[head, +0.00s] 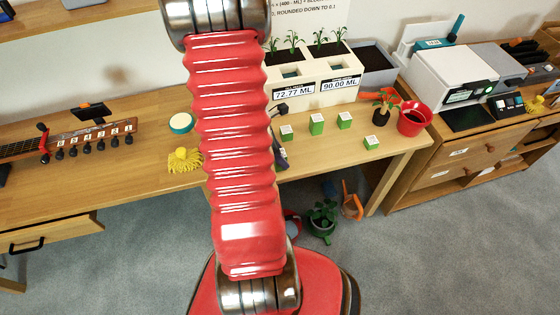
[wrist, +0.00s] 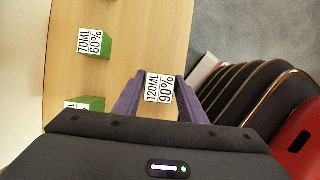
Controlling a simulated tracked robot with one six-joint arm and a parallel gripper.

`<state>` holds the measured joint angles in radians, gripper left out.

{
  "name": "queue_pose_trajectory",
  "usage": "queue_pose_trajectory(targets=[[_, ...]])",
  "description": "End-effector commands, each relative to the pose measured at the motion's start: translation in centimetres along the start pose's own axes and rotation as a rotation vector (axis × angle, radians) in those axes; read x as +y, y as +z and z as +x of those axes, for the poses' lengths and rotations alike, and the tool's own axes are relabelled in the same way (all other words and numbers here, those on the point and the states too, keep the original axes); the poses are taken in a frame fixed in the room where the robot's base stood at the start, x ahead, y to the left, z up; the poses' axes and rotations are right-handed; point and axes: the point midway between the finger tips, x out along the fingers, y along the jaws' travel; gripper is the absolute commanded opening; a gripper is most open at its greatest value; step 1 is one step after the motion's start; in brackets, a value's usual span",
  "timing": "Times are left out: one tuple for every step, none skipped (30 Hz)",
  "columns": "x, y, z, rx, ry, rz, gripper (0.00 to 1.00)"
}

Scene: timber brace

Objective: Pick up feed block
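A feed block (wrist: 159,88) with a white top reading 120ML 90% sits between the two purple fingers of my gripper (wrist: 160,98) in the wrist view. The fingers stand apart on either side of it. A narrow gap shows at the right finger; I see no firm contact. The block's lower sides are hidden. A second block (wrist: 95,42) reads 70ML 60%, and part of a third (wrist: 84,104) shows at lower left. In the head view, several green blocks with white tops, such as one block (head: 317,124), stand on the desk. My red arm hides most of my gripper there.
The wooden desk (head: 405,150) has its front edge close to the gripped area. A white planter (head: 313,91) labelled 72.77 ML and 90.00 ML stands behind the blocks. A red pot (head: 413,118) with a small plant beside it stands at the right end.

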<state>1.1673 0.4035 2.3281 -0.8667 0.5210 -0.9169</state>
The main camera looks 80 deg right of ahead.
Motion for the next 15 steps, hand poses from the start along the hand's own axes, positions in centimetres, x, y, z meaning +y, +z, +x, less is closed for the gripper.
queue_pose_trajectory(targets=[[0.00,0.00,-0.01,0.000,0.000,0.000,0.33],[0.00,0.00,-0.01,0.000,0.000,0.000,0.31],[0.00,0.00,-0.01,0.000,0.000,0.000,0.28],[0.00,0.00,-0.01,0.000,0.000,0.000,0.26],[0.00,-0.01,-0.01,0.000,0.000,0.000,0.24],[0.00,-0.01,-0.01,0.000,0.000,0.000,0.21],[0.00,-0.01,-0.01,0.000,0.000,0.000,0.19],[0.00,-0.01,-0.01,0.000,0.000,0.000,0.17],[0.00,-0.01,0.00,0.000,0.000,0.000,0.14],[0.00,-0.01,0.00,0.000,0.000,0.000,0.12],[0.00,-0.01,0.00,0.000,0.000,0.000,0.10],[-0.01,-0.01,0.00,0.000,0.000,0.000,0.07],[0.00,-0.01,-0.01,0.000,0.000,0.000,0.06],[0.00,-0.01,-0.01,0.000,0.000,0.000,0.06],[0.00,-0.01,-0.01,0.000,0.000,0.000,0.06]])
